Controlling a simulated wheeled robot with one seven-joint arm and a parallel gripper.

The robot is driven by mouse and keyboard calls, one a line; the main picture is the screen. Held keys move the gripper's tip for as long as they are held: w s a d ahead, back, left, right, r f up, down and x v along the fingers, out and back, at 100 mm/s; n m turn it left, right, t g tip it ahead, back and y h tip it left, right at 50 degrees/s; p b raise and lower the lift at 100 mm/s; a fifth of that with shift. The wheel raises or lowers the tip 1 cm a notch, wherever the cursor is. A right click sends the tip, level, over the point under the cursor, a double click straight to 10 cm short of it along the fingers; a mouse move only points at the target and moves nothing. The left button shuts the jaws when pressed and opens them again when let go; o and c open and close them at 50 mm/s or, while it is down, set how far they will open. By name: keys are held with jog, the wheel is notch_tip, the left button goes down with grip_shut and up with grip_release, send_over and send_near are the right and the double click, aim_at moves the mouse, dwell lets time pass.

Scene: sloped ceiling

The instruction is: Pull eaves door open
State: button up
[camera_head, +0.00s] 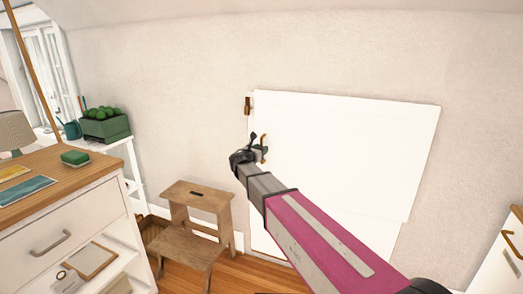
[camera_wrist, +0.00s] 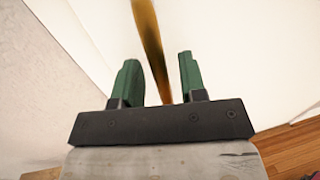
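The eaves door (camera_head: 345,150) is a white panel low in the pale wall, right of centre in the head view. A brass handle (camera_head: 265,141) shows near its left edge. My gripper (camera_head: 258,150) is at this handle. In the wrist view, the two green fingers of my gripper (camera_wrist: 158,75) stand apart, with a brass bar (camera_wrist: 150,45), seemingly the handle, running between them. Gaps show on both sides of the bar, so the fingers do not appear to press on it. My arm hides part of the door's lower left.
A small brown fitting (camera_head: 247,105) sits at the door's upper left edge. A wooden step stool (camera_head: 190,235) stands left of my arm. A white drawer unit (camera_head: 75,225) with a wooden top is at left, another cabinet (camera_head: 505,255) at lower right. Wooden floor (camera_head: 235,270) shows between.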

jog(key=shift+w+d, duration=0.2)
jog(key=shift+w, duration=0.1)
grip_shut()
